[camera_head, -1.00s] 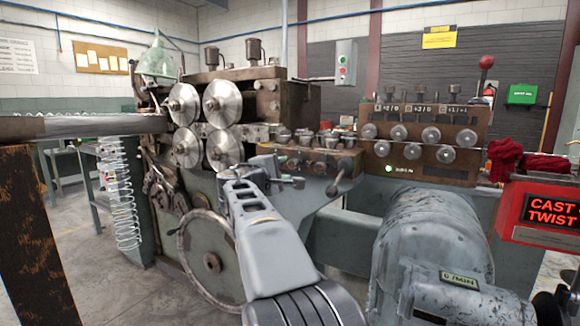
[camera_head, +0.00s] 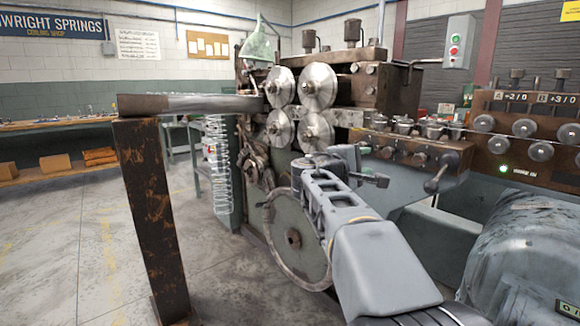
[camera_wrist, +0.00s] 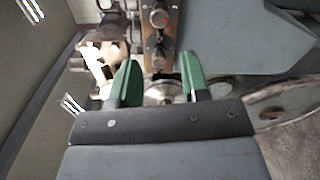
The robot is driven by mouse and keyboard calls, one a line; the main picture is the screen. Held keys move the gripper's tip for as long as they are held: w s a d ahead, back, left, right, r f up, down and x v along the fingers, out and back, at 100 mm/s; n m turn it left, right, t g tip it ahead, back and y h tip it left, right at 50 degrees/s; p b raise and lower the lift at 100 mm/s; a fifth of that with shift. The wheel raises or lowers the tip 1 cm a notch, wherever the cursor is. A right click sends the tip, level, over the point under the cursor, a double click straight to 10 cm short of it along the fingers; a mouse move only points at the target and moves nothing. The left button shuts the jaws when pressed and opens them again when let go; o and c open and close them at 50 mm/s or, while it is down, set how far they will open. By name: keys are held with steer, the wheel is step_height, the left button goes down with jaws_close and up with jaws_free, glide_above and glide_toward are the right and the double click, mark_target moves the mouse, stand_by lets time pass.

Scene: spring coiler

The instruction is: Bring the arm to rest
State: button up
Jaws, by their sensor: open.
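My arm reaches up from the lower right in the head view. My gripper (camera_head: 368,168) is at its far end, in front of the coiler (camera_head: 400,85), below its row of knobs. In the wrist view my gripper (camera_wrist: 161,85) shows two green fingers standing apart with nothing held between them. Machine parts show beyond the fingers, and I cannot tell how far off they are. The large handwheel (camera_head: 292,240) is left of my forearm and partly hidden by it.
A rusty post (camera_head: 150,215) carries a long bar toward the feed rollers (camera_head: 318,86). A coiled spring (camera_head: 217,165) hangs beside the machine. A grey motor housing (camera_head: 530,250) stands at the right. The floor (camera_head: 75,245) at left is open, with a workbench behind.

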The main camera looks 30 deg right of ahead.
steer(key=shift+r, duration=0.1)
steer(key=s+a+m+y+p, duration=0.1)
steer(key=s+a+y+p, duration=0.3)
steer(key=a+p, duration=0.5)
steer(key=s+a+m+y+p, duration=0.2)
steer(key=s+a+y+p, duration=0.3)
steer(key=p, duration=0.7)
steer(key=s+a+r+m+y+p, duration=0.1)
steer(key=s+a+y+p, duration=0.3)
steer(key=a+y+p, duration=0.4)
steer(key=a+m+p, duration=0.1)
steer(key=a+p, duration=0.2)
steer(key=a, duration=0.2)
steer(key=shift+s+a+g+y, duration=0.15)
steer(key=shift+s+g+y, duration=0.15)
steer(key=shift+g, duration=0.1)
steer(key=shift+r, duration=0.1)
